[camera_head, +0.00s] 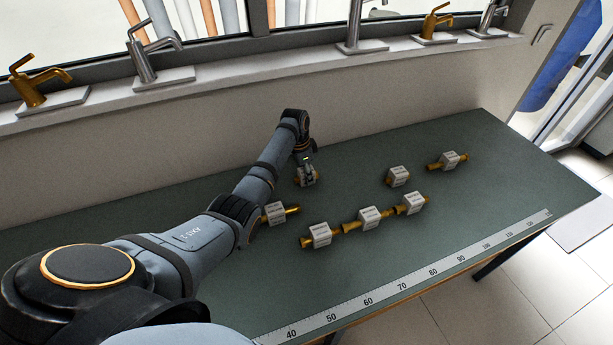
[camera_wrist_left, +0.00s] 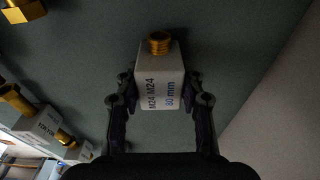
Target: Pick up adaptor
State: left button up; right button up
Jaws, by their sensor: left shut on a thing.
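Several adaptors, pale printed blocks with brass ends, lie on the green table. My left gripper (camera_head: 306,172) reaches down near the wall side of the table. In the left wrist view its two fingers (camera_wrist_left: 161,98) are shut on the sides of one adaptor (camera_wrist_left: 160,75), whose brass threaded end faces up in the picture. The print on it reads M24 M24 and 60 mm. In the head view this held adaptor (camera_head: 309,181) is partly hidden by the gripper. I cannot tell whether it touches the table. My right gripper is not in view.
Other adaptors lie nearby: one beside my left arm (camera_head: 274,212), three in a row (camera_head: 321,235) (camera_head: 369,217) (camera_head: 411,203), and two farther right (camera_head: 398,176) (camera_head: 449,160). A ruler strip (camera_head: 430,283) runs along the table's front edge. Taps stand on the sill (camera_head: 260,75) behind.

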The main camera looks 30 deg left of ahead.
pick_arm(q)
jog(key=shift+r+b, duration=0.3)
jog(key=shift+r, duration=0.25)
jog(key=d+r+b, duration=0.2)
jog(key=d+r, duration=1)
jog(key=d, duration=0.2)
jog(key=shift+b, duration=0.35)
